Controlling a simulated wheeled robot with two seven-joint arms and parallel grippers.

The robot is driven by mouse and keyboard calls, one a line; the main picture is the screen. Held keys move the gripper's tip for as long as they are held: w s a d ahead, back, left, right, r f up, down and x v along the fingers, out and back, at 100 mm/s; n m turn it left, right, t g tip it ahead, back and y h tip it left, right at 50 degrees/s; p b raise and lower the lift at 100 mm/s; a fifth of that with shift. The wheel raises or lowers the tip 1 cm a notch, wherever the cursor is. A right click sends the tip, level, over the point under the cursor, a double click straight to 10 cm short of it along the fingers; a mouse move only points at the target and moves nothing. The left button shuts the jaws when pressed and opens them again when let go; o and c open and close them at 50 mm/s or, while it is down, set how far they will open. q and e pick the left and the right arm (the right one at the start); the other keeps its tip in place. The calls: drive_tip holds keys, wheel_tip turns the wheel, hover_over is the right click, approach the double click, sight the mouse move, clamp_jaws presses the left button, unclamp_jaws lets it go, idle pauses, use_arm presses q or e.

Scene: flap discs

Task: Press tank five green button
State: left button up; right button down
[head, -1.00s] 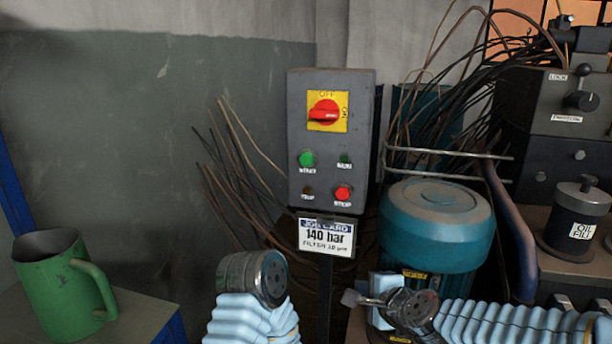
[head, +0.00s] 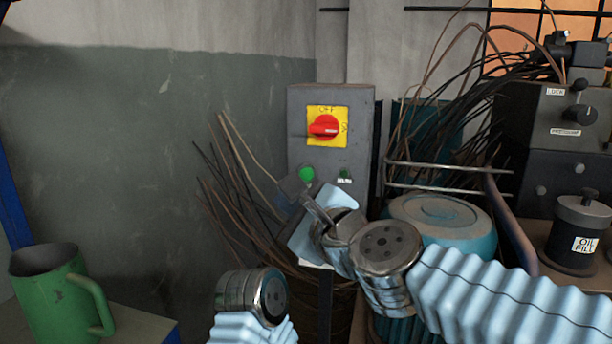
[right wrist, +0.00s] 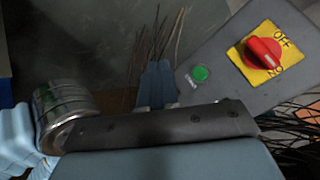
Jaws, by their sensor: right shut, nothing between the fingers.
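A grey control box (head: 354,105) stands upright on a post in the middle of the head view. It carries a red rotary switch on a yellow plate (head: 326,126), with a green button (head: 307,174) at its lower left. The right wrist view also shows the green button (right wrist: 201,74) and the switch (right wrist: 263,53). My right gripper (head: 291,187) is shut and empty, just below and left of the green button; I see a gap beside it in the wrist view. My right arm hides the box's lower part. My left arm's end shows at the bottom, its fingers out of view.
A green jug (head: 62,297) stands on a stand at the lower left. A teal motor (head: 470,235), a metal rail and a black oil-fill can (head: 575,230) are at the right.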

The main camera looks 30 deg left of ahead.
sight(308, 179)
drive_tip(key=w+a+p, duration=0.1)
drive_tip(key=w+a, duration=0.1)
drive_tip(key=w, duration=0.6)
drive_tip(key=shift+w, duration=0.3)
drive_tip(key=shift+w, duration=0.1)
idle(1.8)
drive_tip(key=shift+w+a, duration=0.1)
drive_tip(key=shift+w, duration=0.2)
drive_tip(key=shift+w+a+p, duration=0.1)
drive_tip(key=shift+w+p, duration=0.3)
drive_tip(key=shift+w, duration=0.05)
idle(0.7)
drive_tip(key=shift+s+d+b, duration=0.25)
drive_tip(key=shift+s+b, duration=0.05)
drive_tip(key=shift+s, duration=0.5)
drive_tip(key=shift+s, duration=0.1)
